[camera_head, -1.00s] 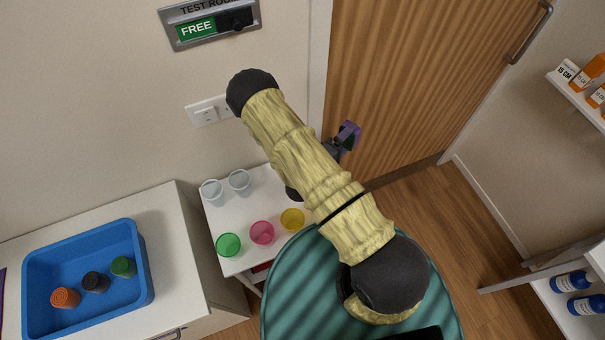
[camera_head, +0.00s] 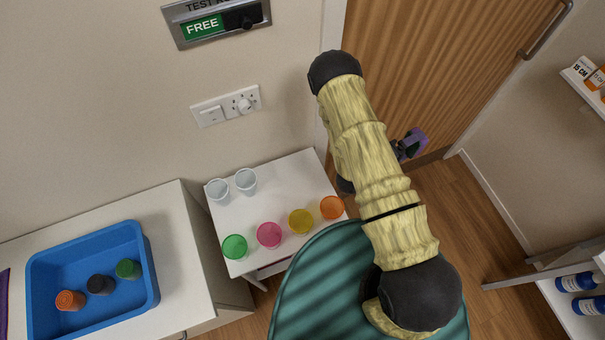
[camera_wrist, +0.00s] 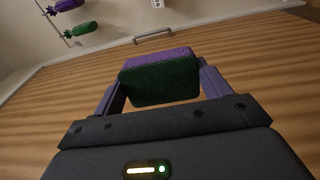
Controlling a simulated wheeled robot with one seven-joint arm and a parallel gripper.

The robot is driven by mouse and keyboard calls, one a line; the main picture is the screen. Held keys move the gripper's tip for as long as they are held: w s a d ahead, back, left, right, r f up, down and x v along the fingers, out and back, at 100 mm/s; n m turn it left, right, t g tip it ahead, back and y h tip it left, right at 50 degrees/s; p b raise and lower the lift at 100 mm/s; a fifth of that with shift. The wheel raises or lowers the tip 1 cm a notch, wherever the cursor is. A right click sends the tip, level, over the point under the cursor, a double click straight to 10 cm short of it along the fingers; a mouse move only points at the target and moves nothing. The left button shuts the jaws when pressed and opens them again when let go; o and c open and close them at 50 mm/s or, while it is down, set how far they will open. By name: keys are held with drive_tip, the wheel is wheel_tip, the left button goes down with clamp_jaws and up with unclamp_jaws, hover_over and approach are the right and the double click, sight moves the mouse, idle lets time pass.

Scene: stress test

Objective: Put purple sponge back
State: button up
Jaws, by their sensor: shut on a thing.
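The purple sponge (camera_wrist: 158,59) with a dark green face (camera_wrist: 160,82) is between the two purple fingers of my gripper (camera_wrist: 160,88) in the wrist view. My gripper is shut on it. In the head view the purple sponge and my gripper (camera_head: 410,145) show as a small purple and dark shape right of my arm, in front of the wooden door. My arm hides part of the gripper there.
A small white table (camera_head: 280,190) with several coloured and clear cups stands left of my arm. A blue tray (camera_head: 140,302) with three round items sits on a white cabinet. Shelves with blue bottles (camera_head: 577,282) and boxes are at right. The wooden door (camera_head: 440,60) is behind my arm.

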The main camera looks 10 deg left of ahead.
drive_tip(key=shift+d, duration=0.1)
idle(0.3)
drive_tip(key=shift+s+f+m+g+b, duration=0.45)
drive_tip(key=shift+m+g, duration=0.15)
drive_tip(key=shift+g, duration=0.3)
drive_tip(key=s+a+f+m+g+y+b, duration=0.3)
drive_tip(key=s+a+f+g+y+b, duration=0.3)
drive_tip(key=a, duration=0.4)
drive_tip(key=a+r+n+g+y+b, duration=0.1)
drive_tip(key=a+y, duration=0.7)
drive_tip(key=a, duration=1.4)
drive_tip(key=shift+w+a+r+n+g+b, duration=0.25)
drive_tip(key=shift+w+r+n+g+b, duration=0.15)
drive_tip(key=shift+n+g+b, duration=0.6)
drive_tip(key=shift+f+p, duration=0.5)
drive_tip(key=shift+f, duration=2.45)
